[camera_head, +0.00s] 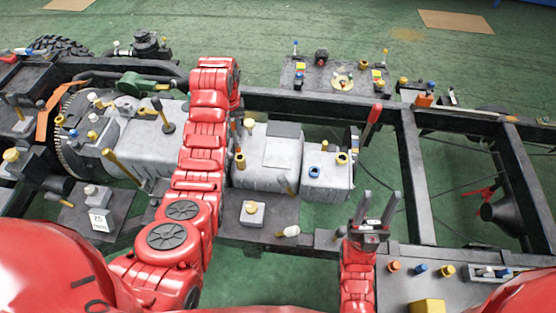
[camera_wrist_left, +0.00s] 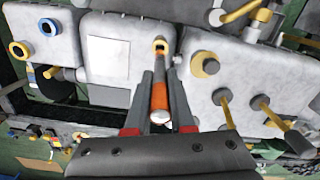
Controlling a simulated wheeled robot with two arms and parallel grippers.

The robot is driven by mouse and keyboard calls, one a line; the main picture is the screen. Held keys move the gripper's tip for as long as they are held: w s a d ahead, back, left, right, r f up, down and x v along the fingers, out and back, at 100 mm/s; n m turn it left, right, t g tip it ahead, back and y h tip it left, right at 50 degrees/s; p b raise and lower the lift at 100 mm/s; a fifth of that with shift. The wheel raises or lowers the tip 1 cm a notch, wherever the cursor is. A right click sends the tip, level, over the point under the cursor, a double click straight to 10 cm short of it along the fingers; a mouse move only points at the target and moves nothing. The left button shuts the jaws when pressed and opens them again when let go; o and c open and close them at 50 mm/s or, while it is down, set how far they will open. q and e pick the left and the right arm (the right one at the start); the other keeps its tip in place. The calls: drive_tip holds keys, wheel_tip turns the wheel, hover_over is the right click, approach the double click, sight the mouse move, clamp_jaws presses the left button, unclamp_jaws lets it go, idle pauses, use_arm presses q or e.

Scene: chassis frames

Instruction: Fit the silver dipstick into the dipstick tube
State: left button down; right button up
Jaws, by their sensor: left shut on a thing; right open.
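My left arm reaches forward over the grey engine block in the head view, and its jaws are hidden behind the arm there. In the left wrist view my left gripper (camera_wrist_left: 162,76) is shut on a thin rod, the dipstick (camera_wrist_left: 158,96), with an orange grip and a pale silver end. The rod points at a gold-rimmed mouth, the likely dipstick tube (camera_wrist_left: 160,44), which also shows in the head view (camera_head: 240,160). I cannot tell whether the tip is inside the mouth. My right gripper (camera_head: 381,194) is open and empty, pointing up near the front rail.
Grey housings with gold and blue ports (camera_head: 315,172) stand right of my left arm. A red-handled lever (camera_head: 372,120) rises beyond my right gripper. A parts plate (camera_head: 335,80) lies behind the back rail. The chassis bay on the right is mostly empty.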

sight(238, 148)
use_arm(q)
drive_tip(key=shift+b, duration=0.65)
drive_tip(key=shift+f, duration=0.2)
wheel_tip(238, 148, down, 4)
drive_tip(key=b, duration=0.4)
drive_tip(key=shift+f, duration=0.45)
drive_tip(key=shift+w+f+p, duration=0.1)
drive_tip(key=shift+f+p, duration=0.05)
drive_tip(key=shift+p, duration=0.2)
drive_tip(key=f+p, duration=0.1)
drive_tip(key=f, duration=0.2)
drive_tip(key=shift+s+f+p, duration=0.2)
drive_tip(key=shift+f+p, duration=0.1)
drive_tip(key=shift+p, duration=0.05)
drive_tip(key=shift+f, duration=0.25)
drive_tip(key=shift+w, duration=0.1)
